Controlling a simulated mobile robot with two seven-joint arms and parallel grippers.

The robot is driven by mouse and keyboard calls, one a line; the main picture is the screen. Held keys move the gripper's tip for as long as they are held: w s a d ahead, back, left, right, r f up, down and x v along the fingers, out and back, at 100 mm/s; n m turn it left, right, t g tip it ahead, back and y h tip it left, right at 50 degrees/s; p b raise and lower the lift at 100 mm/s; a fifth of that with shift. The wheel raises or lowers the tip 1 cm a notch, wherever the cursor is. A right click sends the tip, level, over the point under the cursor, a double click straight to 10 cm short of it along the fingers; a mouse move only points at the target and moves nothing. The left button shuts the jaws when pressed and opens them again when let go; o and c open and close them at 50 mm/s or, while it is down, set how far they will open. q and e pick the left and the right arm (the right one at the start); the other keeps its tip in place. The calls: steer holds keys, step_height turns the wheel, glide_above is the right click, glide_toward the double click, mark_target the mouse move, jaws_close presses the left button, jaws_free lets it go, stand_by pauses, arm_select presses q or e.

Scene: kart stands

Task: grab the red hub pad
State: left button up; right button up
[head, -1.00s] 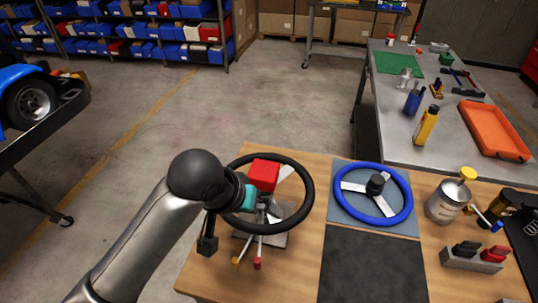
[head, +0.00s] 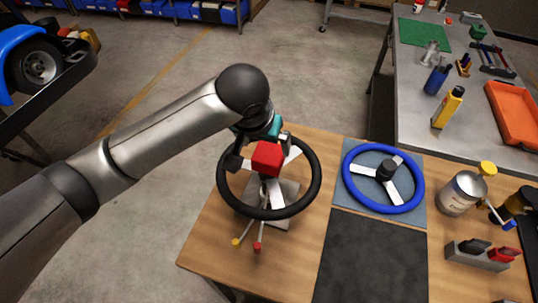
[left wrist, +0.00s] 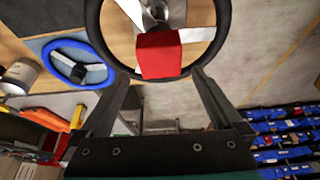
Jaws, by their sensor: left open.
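The red hub pad (head: 267,159) is a red block at the centre of the black steering wheel (head: 313,185), which stands on a metal stand on the wooden table. In the left wrist view the pad (left wrist: 158,55) shows ahead, between the lines of the two fingertips. My left gripper (head: 259,153) is open and empty, at the far side of the wheel close to the pad. Its fingers (left wrist: 160,76) reach toward the wheel's rim (left wrist: 98,45) on either side of the pad. I cannot tell whether they touch anything. My right gripper is not in view.
A metal can (head: 461,194) and a tool holder (head: 477,259) stand further right. Two small levers (head: 258,246) stick out below the black wheel.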

mark_target(269, 152)
arm_select(q)
steer(key=shift+x, duration=3.6)
steer(key=shift+w, duration=0.1)
steer(key=shift+r, duration=0.1)
steer(key=c, duration=1.1)
